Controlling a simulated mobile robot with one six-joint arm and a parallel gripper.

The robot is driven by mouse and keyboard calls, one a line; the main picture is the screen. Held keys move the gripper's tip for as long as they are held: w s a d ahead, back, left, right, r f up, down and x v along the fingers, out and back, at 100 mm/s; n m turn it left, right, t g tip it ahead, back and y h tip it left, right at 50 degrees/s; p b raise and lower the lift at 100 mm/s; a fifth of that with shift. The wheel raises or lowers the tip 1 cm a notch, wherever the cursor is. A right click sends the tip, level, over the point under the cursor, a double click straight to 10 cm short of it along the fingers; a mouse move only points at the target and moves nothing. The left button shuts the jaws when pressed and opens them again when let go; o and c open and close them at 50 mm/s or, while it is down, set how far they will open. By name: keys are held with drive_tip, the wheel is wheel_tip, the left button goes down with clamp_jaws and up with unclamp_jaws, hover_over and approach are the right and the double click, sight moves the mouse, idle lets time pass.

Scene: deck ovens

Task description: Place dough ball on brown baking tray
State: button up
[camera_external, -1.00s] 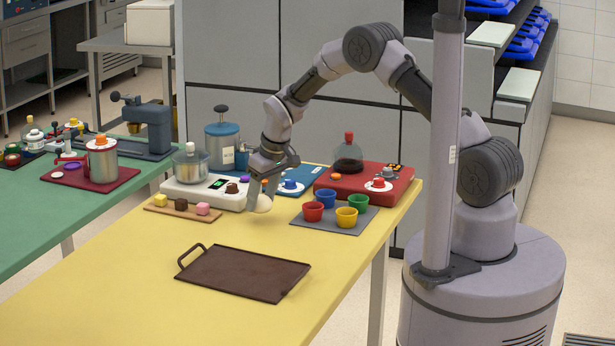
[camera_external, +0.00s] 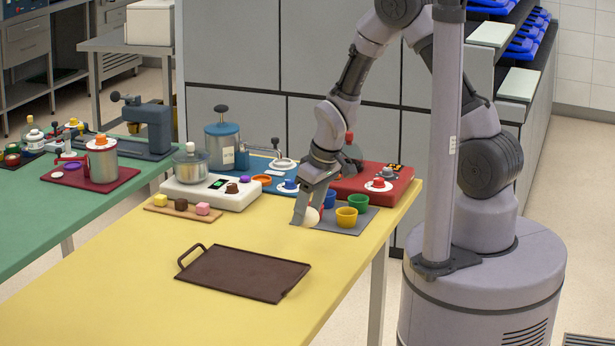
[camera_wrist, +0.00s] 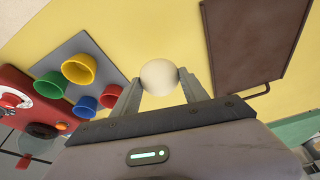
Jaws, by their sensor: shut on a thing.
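My gripper (camera_external: 311,208) is shut on a pale, round dough ball (camera_external: 310,217) and holds it above the yellow table, in front of the grey mat with the cups. In the wrist view the dough ball (camera_wrist: 159,77) sits between the two fingers. The brown baking tray (camera_external: 243,274) lies flat on the table, to the left of and nearer than my gripper in the external view. It is empty, with a handle at its left end. The tray also shows at the upper right of the wrist view (camera_wrist: 254,40), apart from the ball.
A grey mat (camera_external: 372,212) with several coloured cups lies right by my gripper. The table (camera_external: 130,285) around the tray is clear.

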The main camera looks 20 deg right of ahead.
drive_tip(key=s+a+n+b, duration=0.1)
drive_tip(key=s, duration=0.2)
drive_tip(key=s+a+n+b, duration=0.1)
drive_tip(key=s+b, duration=0.1)
drive_tip(key=s, duration=0.2)
drive_tip(key=s+a+n+b, duration=0.2)
drive_tip(key=s, duration=0.2)
drive_tip(key=shift+s+r+g+y, duration=0.1)
drive_tip(key=shift+g+y, duration=0.2)
drive_tip(key=shift+y, duration=0.1)
drive_tip(key=s+n+b, duration=0.1)
drive_tip(key=s+n, duration=0.2)
drive_tip(key=s, duration=0.6)
drive_tip(key=g+p, duration=0.1)
drive_tip(key=p, duration=0.3)
hover_over(251, 275)
drive_tip(key=d, duration=0.2)
drive_tip(key=shift+s+a+f+y, duration=0.15)
drive_tip(key=shift+s+f+y, duration=0.2)
drive_tip(key=shift+f, duration=0.4)
drive_tip(key=shift+w+a+f, duration=0.1)
drive_tip(key=shift+w+a, duration=0.15)
drive_tip(key=shift+f+b, duration=1.5)
drive_tip(key=shift+f, duration=0.4)
drive_tip(key=o, duration=1.4)
drive_tip(key=shift+r, duration=0.1)
